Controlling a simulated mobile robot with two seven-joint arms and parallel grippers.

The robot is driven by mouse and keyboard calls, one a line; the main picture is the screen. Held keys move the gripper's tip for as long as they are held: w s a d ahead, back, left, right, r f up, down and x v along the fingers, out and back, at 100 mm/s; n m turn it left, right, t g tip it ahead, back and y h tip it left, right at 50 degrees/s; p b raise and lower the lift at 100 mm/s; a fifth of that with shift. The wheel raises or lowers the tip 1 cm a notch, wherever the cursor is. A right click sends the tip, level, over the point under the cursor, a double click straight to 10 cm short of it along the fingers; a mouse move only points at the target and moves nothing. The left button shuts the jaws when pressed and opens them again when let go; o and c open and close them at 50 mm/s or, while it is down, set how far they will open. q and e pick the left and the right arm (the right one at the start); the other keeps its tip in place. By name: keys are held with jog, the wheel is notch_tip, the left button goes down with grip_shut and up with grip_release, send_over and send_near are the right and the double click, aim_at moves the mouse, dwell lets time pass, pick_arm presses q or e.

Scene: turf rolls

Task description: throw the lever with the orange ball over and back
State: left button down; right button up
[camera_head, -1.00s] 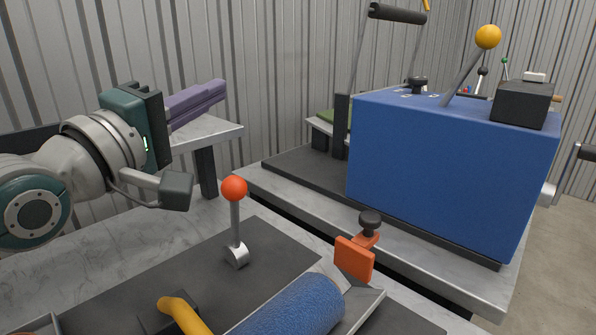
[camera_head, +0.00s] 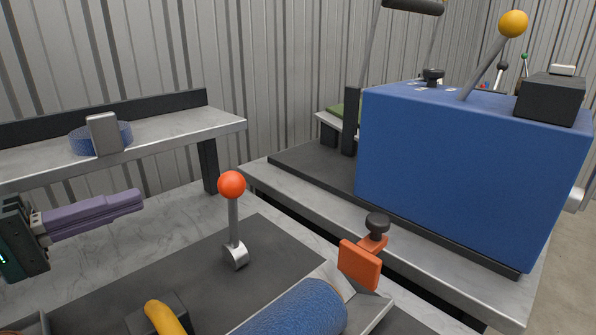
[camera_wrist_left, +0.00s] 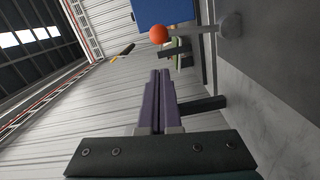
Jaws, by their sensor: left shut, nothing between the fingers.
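The lever (camera_head: 233,222) stands near upright on a dark plate, with an orange-red ball (camera_head: 231,185) on top and a silver hub at its foot. My left gripper (camera_head: 142,200) has purple fingers that are shut and empty. It points at the lever from the left, with a clear gap between its fingertips and the ball. In the left wrist view the shut fingers (camera_wrist_left: 160,75) point up the picture. The ball (camera_wrist_left: 158,34) lies just beyond their tips there, with the lever's rod running right to the hub. My right gripper is not in view.
A blue housing (camera_head: 460,175) with a yellow-ball lever (camera_head: 513,24) stands behind right. An orange clamp (camera_head: 360,264) and a blue roll (camera_head: 300,310) lie right of the lever. A yellow handle (camera_head: 165,318) is in front. A shelf (camera_head: 170,128) holds a tape roll (camera_head: 85,140) behind left.

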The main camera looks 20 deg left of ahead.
aim_at(225, 186)
pick_arm(q)
jog(key=shift+w, duration=0.1)
jog(key=b+x, duration=0.1)
jog(key=x, duration=0.9)
jog(key=shift+b, duration=0.4)
jog(key=shift+r, duration=0.1)
jog(key=d+m+p, duration=0.1)
jog(key=s+d+m+p, duration=0.1)
jog(key=d+m+p, duration=0.1)
jog(key=p, duration=0.1)
jog(key=shift+s+d, duration=0.35)
jog(key=shift+s+d+f+m+p, duration=0.25)
jog(key=shift+d+m, duration=0.1)
jog(key=shift+d, duration=0.2)
jog(key=shift+s+d+f+m+p, duration=0.15)
jog(key=shift+s+d+f+m, duration=0.1)
jog(key=shift+d+m, duration=0.25)
jog(key=shift+s+d+f+m+p, duration=0.2)
jog(key=shift+d+m, duration=0.05)
jog(key=shift+d, duration=0.35)
